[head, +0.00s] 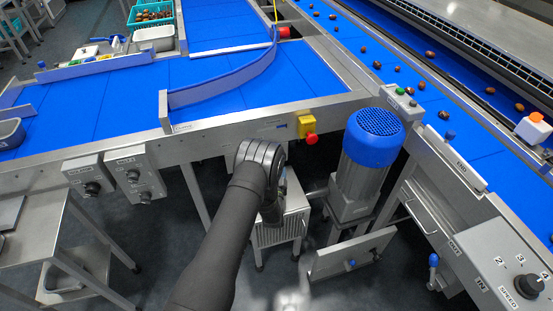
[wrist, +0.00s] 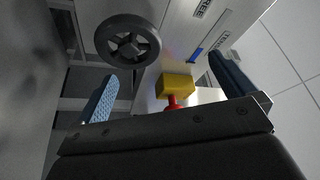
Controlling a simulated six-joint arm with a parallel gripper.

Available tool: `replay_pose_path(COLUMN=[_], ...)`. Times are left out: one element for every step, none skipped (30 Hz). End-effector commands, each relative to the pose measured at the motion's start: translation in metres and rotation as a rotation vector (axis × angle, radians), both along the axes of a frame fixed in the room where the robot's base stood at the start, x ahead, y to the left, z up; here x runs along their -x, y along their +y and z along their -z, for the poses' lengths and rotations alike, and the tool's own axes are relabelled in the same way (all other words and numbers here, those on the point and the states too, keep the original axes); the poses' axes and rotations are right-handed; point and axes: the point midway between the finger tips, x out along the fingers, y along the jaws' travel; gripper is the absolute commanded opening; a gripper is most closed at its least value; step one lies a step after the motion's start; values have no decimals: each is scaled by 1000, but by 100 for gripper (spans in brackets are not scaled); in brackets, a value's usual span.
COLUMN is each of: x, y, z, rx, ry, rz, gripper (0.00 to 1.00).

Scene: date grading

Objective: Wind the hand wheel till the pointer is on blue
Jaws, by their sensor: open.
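In the wrist view a dark spoked hand wheel (wrist: 128,43) stands at upper left, beyond my left finger. In the head view my arm ends at the frame's front edge; the wheel is not seen there, and my fingers are mostly hidden.
A yellow box with a red stop button (head: 307,126) sits right of my wrist; it also shows between my fingers in the wrist view (wrist: 175,83). A blue-capped motor (head: 374,140) stands farther right. Knob boxes (head: 133,176) hang at left. Blue belts lie behind.

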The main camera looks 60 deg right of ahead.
Motion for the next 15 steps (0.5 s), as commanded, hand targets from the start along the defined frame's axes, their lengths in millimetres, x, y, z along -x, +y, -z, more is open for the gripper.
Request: replay_pose_path(x=[0, 0, 0, 0, 0, 0, 0, 0, -6, -9, -11, -15, -17, -19, -21], y=[1, 1, 1, 1, 1, 1, 1, 1, -11, -17, -22, -29, -34, -39, -44], z=[10, 15, 22, 27, 32, 38, 43, 48, 40, 39, 37, 36, 35, 34, 33], rx=[-2, -1, -1, -1, -1, -1, -1, -1, 7, 7, 7, 5, 5, 4, 4], ry=[1, 1, 1, 2, 2, 2, 2, 2, 1, 1, 1, 1, 1, 1, 1], rz=[0, 0, 0, 0, 0, 0, 0, 0, -1, -1, -1, 0, 0, 0, 0], gripper=[100, 100, 100, 100, 100, 100, 100, 100, 100, 100, 100, 100, 100, 100, 100])
